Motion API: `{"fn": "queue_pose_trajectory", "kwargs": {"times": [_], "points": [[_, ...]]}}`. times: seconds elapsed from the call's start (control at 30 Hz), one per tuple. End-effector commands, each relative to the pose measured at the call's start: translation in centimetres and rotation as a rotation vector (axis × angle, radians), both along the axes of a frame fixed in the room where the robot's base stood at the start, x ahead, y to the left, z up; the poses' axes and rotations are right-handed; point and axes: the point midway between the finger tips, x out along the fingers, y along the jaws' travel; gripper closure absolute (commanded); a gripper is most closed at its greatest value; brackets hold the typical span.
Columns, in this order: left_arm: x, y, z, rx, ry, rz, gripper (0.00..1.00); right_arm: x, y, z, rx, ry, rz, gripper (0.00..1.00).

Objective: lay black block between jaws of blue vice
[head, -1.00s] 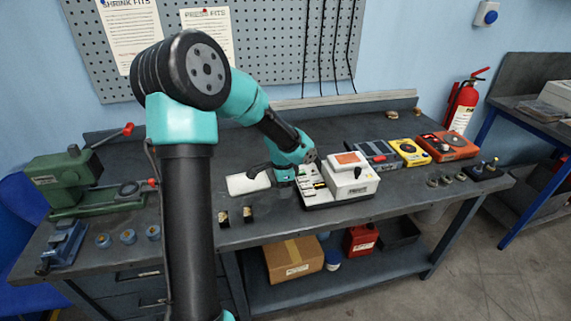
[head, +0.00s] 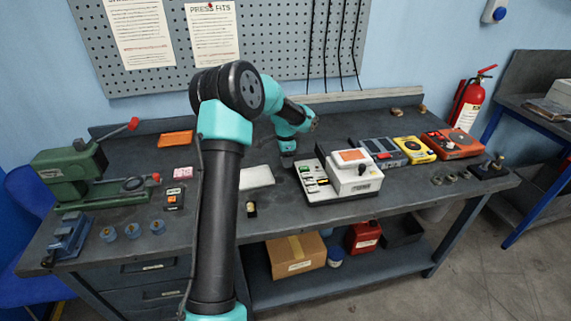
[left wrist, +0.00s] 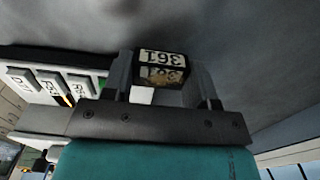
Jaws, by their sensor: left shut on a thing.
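The blue vice (head: 70,238) stands at the front left of the bench in the head view; its jaw gap is too small to make out. My left gripper (head: 288,160) is far to its right, over the bench beside the white-and-grey instrument. In the left wrist view the gripper (left wrist: 165,85) is shut on a black block (left wrist: 177,57) with a white label reading 361, upside down in that view, and a gold-coloured face. My right gripper is not in view.
A green press (head: 68,176) stands behind the vice. A white pad (head: 257,177) and the white-and-grey instrument (head: 352,178) are near the gripper. My arm crosses the middle.

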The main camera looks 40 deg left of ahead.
Motion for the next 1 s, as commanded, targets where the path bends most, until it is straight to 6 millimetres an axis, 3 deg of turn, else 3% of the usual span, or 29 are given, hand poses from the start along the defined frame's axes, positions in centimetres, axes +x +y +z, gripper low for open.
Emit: {"fn": "queue_pose_trajectory", "kwargs": {"times": [0.43,0.73,1.0], "points": [[0.7,0.8,-0.1,0.001,-0.001,-0.001,0.79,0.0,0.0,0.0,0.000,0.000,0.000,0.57],[0.7,0.8,-3.2,0.000,0.001,0.000,0.79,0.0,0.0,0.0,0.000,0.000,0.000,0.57],[0.7,0.8,-3.6,0.001,-0.002,0.000,0.79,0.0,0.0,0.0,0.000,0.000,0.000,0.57]]}}
